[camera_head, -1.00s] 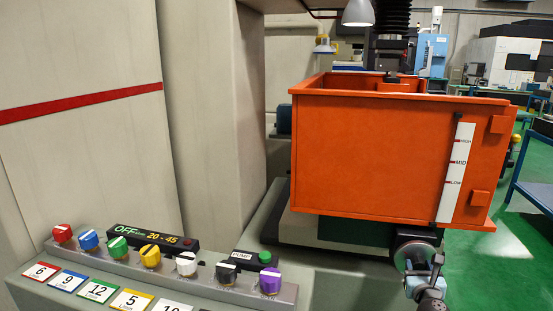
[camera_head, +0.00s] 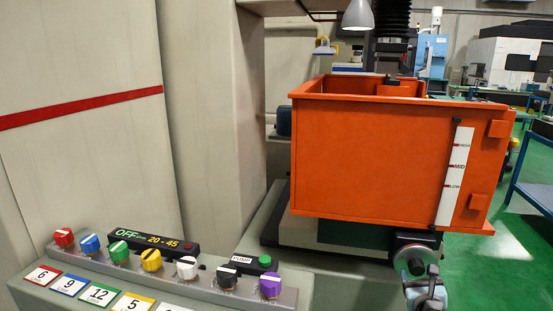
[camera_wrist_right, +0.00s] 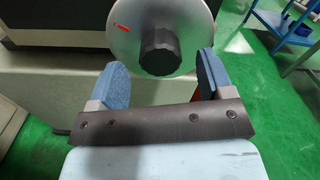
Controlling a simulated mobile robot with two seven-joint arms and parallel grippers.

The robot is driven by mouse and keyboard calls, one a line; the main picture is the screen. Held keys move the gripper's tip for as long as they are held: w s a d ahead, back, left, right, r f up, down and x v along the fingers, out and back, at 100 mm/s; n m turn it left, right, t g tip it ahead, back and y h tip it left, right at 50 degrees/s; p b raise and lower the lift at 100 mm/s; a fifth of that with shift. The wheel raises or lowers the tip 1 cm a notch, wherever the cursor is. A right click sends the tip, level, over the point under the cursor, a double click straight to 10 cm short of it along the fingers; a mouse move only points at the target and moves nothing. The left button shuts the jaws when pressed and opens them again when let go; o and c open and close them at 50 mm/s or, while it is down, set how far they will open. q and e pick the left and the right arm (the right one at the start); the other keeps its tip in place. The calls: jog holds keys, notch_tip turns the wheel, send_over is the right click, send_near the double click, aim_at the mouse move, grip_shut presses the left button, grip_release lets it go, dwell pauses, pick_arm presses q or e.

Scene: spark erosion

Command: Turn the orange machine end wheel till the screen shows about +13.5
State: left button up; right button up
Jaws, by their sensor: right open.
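The end wheel (camera_head: 414,258) is a round silver disc with a dark hub, low at the right end of the orange machine (camera_head: 370,155). In the wrist view the wheel (camera_wrist_right: 145,25) faces me, with a black ribbed hub (camera_wrist_right: 160,50) and a red mark left of the hub. My right gripper (camera_head: 428,284) is just in front of and below the wheel. In the wrist view its blue-padded fingers (camera_wrist_right: 162,66) are open, one on each side below the hub, with gaps to it. My left gripper is not in view.
A control panel (camera_head: 215,284) with several coloured knobs and a small OFF 20-45 display (camera_head: 152,240) stands front left. A white level gauge (camera_head: 456,176) is on the tank's front. A blue table frame (camera_head: 535,195) stands at the right. Green floor is clear beside the wheel.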

jog(key=p+v, duration=0.4)
jog(key=v, duration=0.7)
jog(key=shift+s, duration=0.2)
dwell(0.4)
